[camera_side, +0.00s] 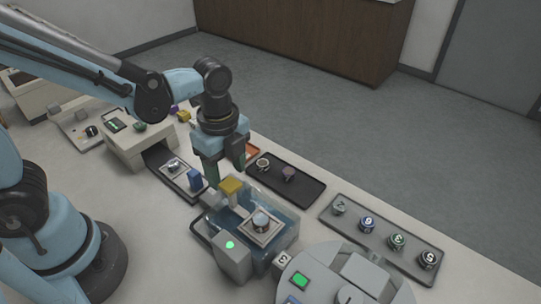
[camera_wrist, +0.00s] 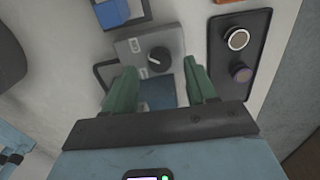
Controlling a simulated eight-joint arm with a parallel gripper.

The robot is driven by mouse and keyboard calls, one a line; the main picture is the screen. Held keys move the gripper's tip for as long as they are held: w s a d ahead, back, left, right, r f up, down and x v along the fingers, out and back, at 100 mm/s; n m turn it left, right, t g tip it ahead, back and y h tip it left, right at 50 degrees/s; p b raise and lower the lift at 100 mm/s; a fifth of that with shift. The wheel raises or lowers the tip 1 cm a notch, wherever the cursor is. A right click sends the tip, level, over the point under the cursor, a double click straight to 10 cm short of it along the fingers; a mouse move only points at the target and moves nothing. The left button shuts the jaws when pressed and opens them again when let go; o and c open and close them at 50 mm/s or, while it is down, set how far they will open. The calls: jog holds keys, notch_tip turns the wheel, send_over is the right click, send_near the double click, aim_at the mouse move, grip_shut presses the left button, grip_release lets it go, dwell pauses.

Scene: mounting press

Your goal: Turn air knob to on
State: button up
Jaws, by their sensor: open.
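In the wrist view, a round black knob (camera_wrist: 159,59) with a small white mark sits on a grey panel (camera_wrist: 128,52). The mark lies toward the left side of the knob. Two small labels on the panel are too small to read. My gripper (camera_wrist: 159,78) is open, with its green fingers apart on either side just below the knob in the picture, and nothing between them. In the side view, my gripper (camera_side: 227,172) points down above the clear-walled unit (camera_side: 283,238). The knob cannot be made out there.
A blue block (camera_side: 195,179) stands on a dark tray left of the gripper. A black tray (camera_side: 310,188) with a ring and a purple piece lies to the right. A tray of numbered round pieces (camera_side: 385,244) lies further right.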

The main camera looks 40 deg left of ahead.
notch_tip(320, 180, up, 10)
jog(key=shift+f, duration=0.25)
dwell(0.3)
jog(key=a+f+n+t, duration=0.1)
jog(key=a+n+t, duration=0.6)
jog(key=n, duration=1.1)
jog(key=shift+s+a+f, duration=0.25)
jog(key=shift+a, duration=0.3)
